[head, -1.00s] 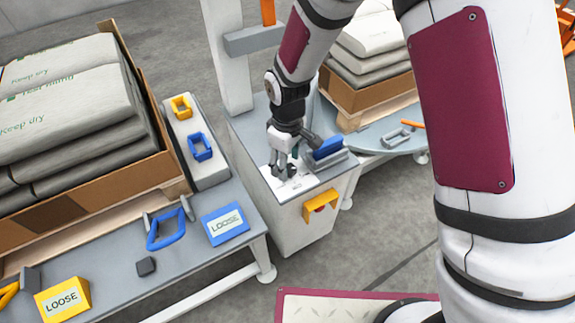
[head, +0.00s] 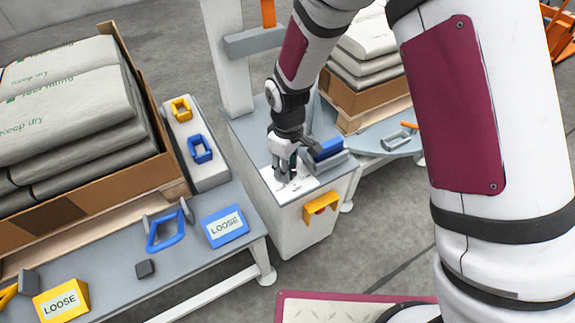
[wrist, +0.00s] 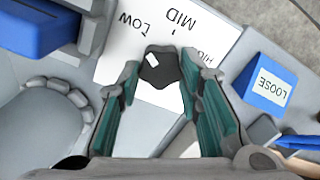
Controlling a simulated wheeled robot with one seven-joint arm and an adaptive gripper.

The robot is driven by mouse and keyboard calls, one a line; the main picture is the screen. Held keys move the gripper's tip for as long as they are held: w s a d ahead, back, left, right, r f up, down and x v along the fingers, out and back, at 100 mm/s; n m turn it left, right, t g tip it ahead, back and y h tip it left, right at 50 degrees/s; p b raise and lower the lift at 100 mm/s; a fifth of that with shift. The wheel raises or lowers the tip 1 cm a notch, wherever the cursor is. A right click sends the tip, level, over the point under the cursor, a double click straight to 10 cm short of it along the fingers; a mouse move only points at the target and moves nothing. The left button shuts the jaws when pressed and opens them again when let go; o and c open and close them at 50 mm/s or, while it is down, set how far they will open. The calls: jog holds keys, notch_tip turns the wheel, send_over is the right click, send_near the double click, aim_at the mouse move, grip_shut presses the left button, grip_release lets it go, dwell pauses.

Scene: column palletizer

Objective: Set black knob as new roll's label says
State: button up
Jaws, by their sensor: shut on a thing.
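The black knob (wrist: 161,72) sits on a white dial plate (wrist: 118,66) printed LOW, MID and HIGH, upside down in the wrist view. The knob's white mark is on its upper-left side, towards LOW. My gripper (wrist: 158,62) is shut on the knob, one finger on each side. In the head view my gripper (head: 284,178) points down at the plate on the grey cabinet (head: 293,222) and hides the knob. A blue block labelled LOOSE (head: 225,226) and a yellow block labelled LOOSE (head: 61,300) sit on the left table. I cannot identify a roll.
A blue piece in a grey holder (head: 328,149) stands close right of my gripper. A yellow box with a red button (head: 320,207) is on the cabinet front. Stacked sacks (head: 70,90) fill the left; a round table (head: 385,139) is behind right.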

jog(key=m+p, duration=0.1)
jog(key=m, duration=0.4)
jog(key=shift+d+m, duration=0.1)
jog(key=shift+m, duration=0.3)
jog(key=m+p, duration=0.2)
jog(key=m, duration=0.4)
jog(key=shift+d+m+p, duration=0.1)
jog(key=shift+m+p, duration=0.2)
jog(key=shift+p, duration=0.1)
jog(key=m+p, duration=0.3)
jog(key=m, duration=0.3)
jog(key=shift+d, duration=0.15)
jog(key=m+p, duration=0.2)
jog(key=m, duration=0.3)
jog(key=shift+m+p, duration=0.3)
jog(key=o, duration=1.2)
jog(key=shift+c, duration=0.2)
